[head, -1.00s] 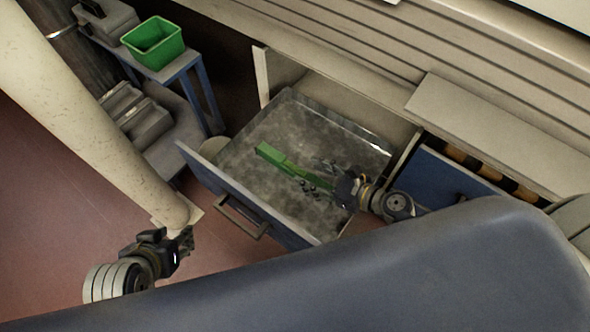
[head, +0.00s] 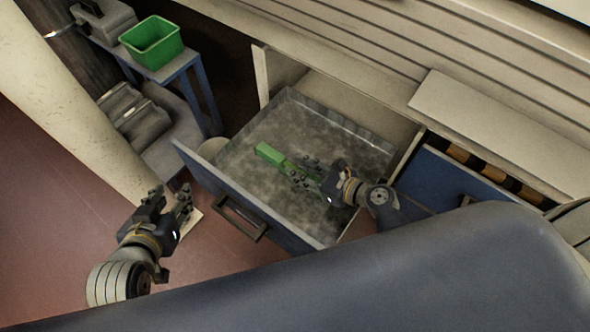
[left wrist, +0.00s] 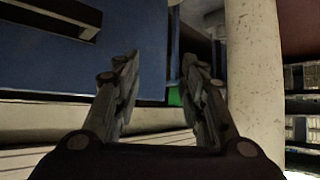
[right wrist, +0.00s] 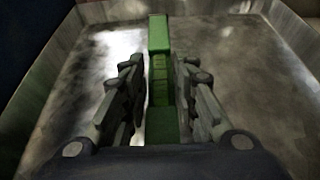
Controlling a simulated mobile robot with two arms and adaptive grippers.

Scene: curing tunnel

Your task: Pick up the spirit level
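The green spirit level (head: 271,154) lies in the open metal-lined drawer (head: 265,207). My right gripper (head: 302,172) is over the drawer, with its fingers around the near part of the level. In the right wrist view the level (right wrist: 159,38) runs lengthwise between the two fingers of the right gripper (right wrist: 158,75). The fingers are open, with a visible gap at least on the left side. Contact with the level cannot be seen. My left gripper (head: 174,196) is open and empty, outside the drawer near the pale column; it also shows open in the left wrist view (left wrist: 157,70).
A pale column (head: 75,120) stands at the left, close to my left gripper. A blue-legged table (head: 178,68) with a green bin (head: 152,45) stands behind. A second blue drawer (head: 440,180) is at the right. The drawer floor around the level is clear.

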